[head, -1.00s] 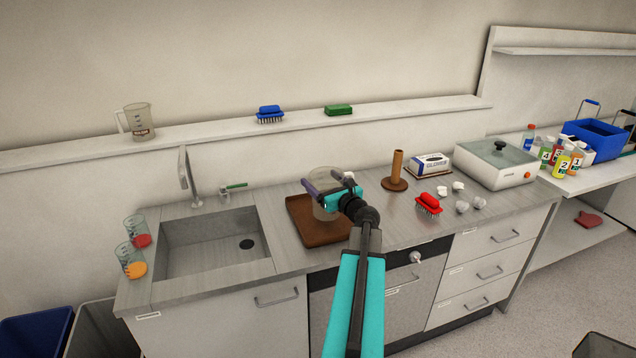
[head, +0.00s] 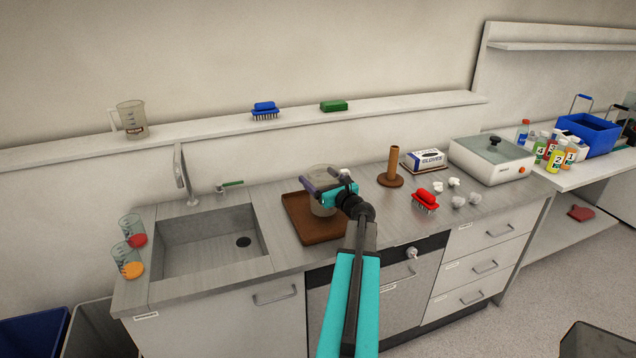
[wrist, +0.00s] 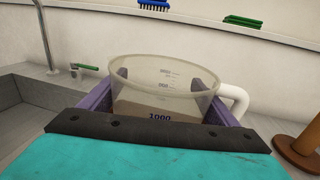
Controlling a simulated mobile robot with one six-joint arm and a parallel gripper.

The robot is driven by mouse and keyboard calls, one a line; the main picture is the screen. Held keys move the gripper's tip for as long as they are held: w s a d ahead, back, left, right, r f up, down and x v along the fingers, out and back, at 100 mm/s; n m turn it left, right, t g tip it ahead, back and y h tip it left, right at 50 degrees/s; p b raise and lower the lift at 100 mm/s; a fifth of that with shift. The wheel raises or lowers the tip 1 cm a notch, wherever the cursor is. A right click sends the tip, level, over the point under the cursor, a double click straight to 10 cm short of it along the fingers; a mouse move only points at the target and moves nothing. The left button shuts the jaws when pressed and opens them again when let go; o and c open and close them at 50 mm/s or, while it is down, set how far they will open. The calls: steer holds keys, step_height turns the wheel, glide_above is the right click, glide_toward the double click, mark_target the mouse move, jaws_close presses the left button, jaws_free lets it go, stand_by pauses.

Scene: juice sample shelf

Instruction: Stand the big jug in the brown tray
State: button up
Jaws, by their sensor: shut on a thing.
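The big jug (head: 323,208) is clear with a pale handle and a 1000 mark. In the wrist view the jug (wrist: 160,95) stands upright between my purple fingers, handle to the right. My gripper (head: 325,187) is shut on it. The brown tray (head: 304,228) lies flat on the counter right of the sink. In the head view the jug is over the tray's right part. My gripper hides part of it, and I cannot tell whether its base touches the tray. The tray is not seen in the wrist view.
A brown post (head: 394,165), a red brush (head: 425,201) and several small white pieces are to the right. A smaller jug (head: 132,118) and two brushes stand on the shelf above.

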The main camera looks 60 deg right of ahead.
steer(key=shift+w+a+f, duration=0.15)
steer(key=shift+w+f, duration=0.05)
steer(key=shift+f, duration=0.65)
steer(key=shift+f+b, duration=0.2)
steer(key=shift+b, duration=0.1)
steer(key=o, duration=2)
steer(key=shift+s, duration=0.1)
steer(key=shift+r, duration=0.2)
steer(key=b+v, duration=0.3)
steer(key=v, duration=0.9)
